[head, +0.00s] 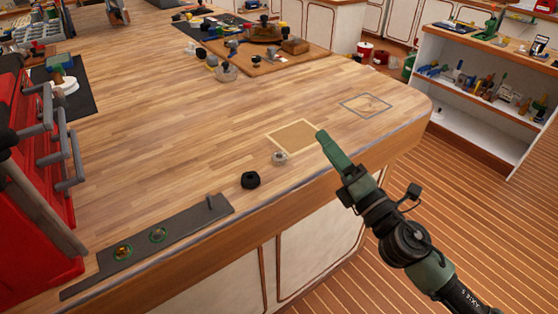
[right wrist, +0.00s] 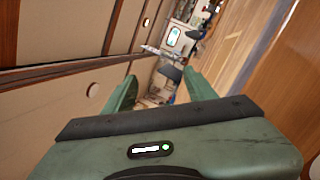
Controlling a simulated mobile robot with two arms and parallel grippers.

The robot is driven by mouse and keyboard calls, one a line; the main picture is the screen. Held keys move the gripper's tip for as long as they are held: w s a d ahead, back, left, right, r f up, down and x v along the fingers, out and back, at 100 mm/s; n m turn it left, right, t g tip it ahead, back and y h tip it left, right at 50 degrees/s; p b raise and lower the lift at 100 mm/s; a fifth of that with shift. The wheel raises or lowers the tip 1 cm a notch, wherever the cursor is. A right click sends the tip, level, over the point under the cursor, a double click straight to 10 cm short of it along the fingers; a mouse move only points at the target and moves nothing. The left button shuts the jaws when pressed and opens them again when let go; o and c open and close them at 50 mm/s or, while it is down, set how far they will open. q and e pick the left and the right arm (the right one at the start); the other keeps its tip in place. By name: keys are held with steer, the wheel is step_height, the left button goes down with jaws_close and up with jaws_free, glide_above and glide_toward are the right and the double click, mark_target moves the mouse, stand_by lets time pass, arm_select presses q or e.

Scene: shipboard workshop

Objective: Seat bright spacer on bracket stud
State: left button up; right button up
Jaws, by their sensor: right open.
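The bright spacer (head: 280,157) is a small silvery ring lying on the wooden bench top, just in front of a tan square. A black ring (head: 250,180) lies to its left. The bracket (head: 185,232) is a long dark grey strip along the bench's front edge at left. Its short upright stud (head: 210,201) is near the right end and appears bare. My right gripper (head: 321,133) is above the bench edge, right of the spacer and apart from it. In the right wrist view its two green fingers (right wrist: 160,88) stand apart with nothing between them. My left gripper is not in view.
A tan marked square (head: 294,136) and a grey outlined square (head: 367,105) are on the bench. A red tool cabinet (head: 35,150) with grey handles stands at left. A wooden board (head: 262,66) with several parts lies at the back. The middle of the bench is clear.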

steer(key=a+n+g+y, duration=0.3)
steer(key=n+g+y, duration=0.1)
steer(key=n, duration=0.5)
steer(key=n+g, duration=0.5)
steer(key=n, duration=0.3)
glide_toward(283, 158)
steer(key=shift+w+a+r+h, duration=0.3)
steer(key=shift+a+r+h, duration=0.1)
steer(key=shift+a+r, duration=0.35)
steer(key=shift+n+g, duration=0.3)
steer(key=x, duration=0.2)
steer(key=p+x, duration=0.1)
steer(key=x, duration=0.1)
steer(key=p+x, duration=0.1)
steer(key=x, duration=0.1)
steer(key=shift+w+f, duration=0.2)
steer(key=shift+f, duration=0.1)
steer(key=shift+w+a+f, duration=0.2)
steer(key=shift+w+a, duration=0.1)
steer(key=shift+a, duration=0.15)
jaws_close()
